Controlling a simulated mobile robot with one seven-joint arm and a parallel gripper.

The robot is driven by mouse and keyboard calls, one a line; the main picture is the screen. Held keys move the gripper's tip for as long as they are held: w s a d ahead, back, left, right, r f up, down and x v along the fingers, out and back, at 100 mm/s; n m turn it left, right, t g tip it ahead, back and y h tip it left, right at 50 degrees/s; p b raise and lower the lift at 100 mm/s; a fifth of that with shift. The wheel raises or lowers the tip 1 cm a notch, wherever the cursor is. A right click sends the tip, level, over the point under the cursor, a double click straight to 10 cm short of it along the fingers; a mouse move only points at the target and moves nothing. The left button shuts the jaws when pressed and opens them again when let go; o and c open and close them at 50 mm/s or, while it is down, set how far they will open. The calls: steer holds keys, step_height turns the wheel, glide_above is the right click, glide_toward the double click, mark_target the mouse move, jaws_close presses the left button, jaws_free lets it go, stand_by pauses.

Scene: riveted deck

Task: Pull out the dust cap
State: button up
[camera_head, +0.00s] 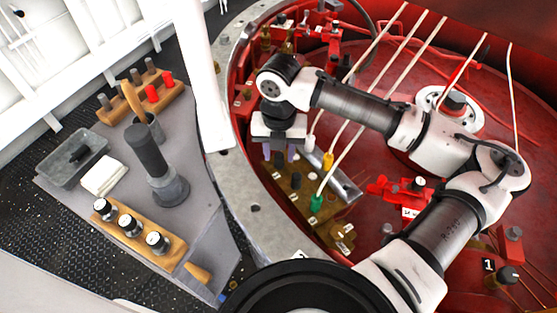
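My gripper (279,155) points down over the left part of a brass-coloured panel (325,228). Its two purple-tipped fingers are apart. A small dark cap (280,162) shows between and just below them; I cannot tell whether they touch it. Another dark cap (296,181) stands on the panel a little lower right of the fingers. I cannot tell from this view which one is the dust cap.
A grey metal bar (344,185) lies along the panel's right side. Red fittings (397,188) stand beyond it. A pale curved rim (250,205) separates this red well from a grey bench (205,225) with wooden racks (140,236) and a dark-handled tool (150,155).

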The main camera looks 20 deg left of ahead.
mark_target(279, 155)
jaws_close()
steer(key=shift+r, duration=0.1)
steer(key=shift+r+p, duration=1.9)
steer(key=shift+r, duration=0.05)
